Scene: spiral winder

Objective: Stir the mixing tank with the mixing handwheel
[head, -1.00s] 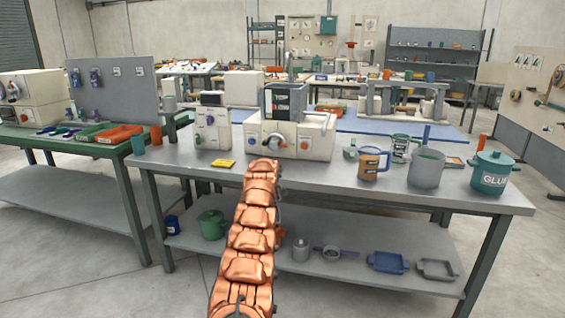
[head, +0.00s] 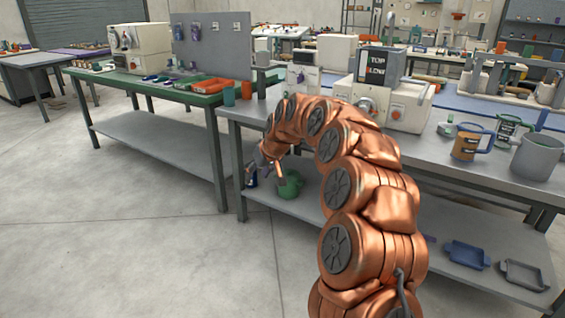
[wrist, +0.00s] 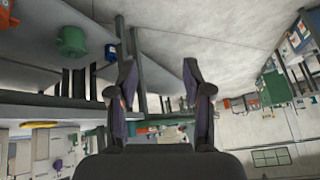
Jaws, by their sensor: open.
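A white machine (head: 408,108) with a dark sign box (head: 378,68), a round grey part (head: 366,104) and an orange knob (head: 396,112) stands on the grey bench, partly hidden by my arm. I cannot tell whether the round part is the mixing handwheel. No mixing tank is clearly identifiable; a grey open pot (head: 537,158) stands at the right. My gripper (head: 262,168) is beyond the bench's left front edge, away from the machine. In the wrist view my gripper (wrist: 160,88) is open, with nothing between its fingers.
A green-topped bench (head: 170,92) is at the left. The floor (head: 120,250) at front left is clear.

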